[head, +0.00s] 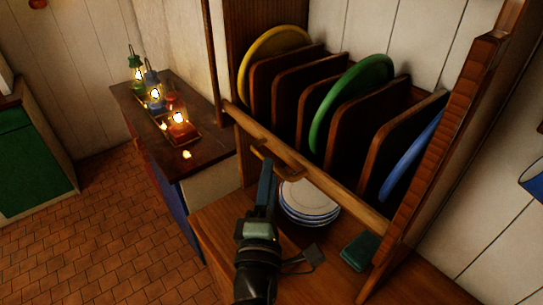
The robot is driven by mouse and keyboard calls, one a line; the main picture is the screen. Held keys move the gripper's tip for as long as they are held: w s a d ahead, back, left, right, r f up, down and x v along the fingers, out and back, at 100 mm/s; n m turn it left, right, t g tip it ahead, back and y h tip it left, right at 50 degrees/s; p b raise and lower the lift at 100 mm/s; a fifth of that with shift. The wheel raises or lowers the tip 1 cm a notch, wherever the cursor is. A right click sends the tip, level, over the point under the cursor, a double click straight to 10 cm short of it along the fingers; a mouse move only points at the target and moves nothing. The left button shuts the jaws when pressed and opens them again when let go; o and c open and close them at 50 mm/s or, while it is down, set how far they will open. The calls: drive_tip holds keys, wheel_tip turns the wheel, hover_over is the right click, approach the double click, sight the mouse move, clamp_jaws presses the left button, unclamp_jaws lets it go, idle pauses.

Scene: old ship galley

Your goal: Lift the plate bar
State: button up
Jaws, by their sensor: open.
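The plate bar (335,188) is a light wooden rail running across the front of the plate rack, from the left post to the right post. A curved wooden handle (283,163) sits near its left half. My gripper (267,170) is just below and in front of this handle, with its fingers pointing up toward it. It is open; I cannot tell whether a finger touches the handle. Behind the bar stand a yellow plate (262,47), a green plate (345,90) and a blue plate (408,160), upright between wooden dividers.
A stack of white plates (310,198) and a green block-like object (359,251) sit on the wooden counter (222,219) below the bar. Lit lanterns (178,125) stand on a side cabinet at left. The tiled floor (110,235) at left is clear.

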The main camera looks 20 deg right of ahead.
drive_tip(key=shift+x, duration=1.95)
drive_tip(key=shift+c, duration=0.2)
clamp_jaws()
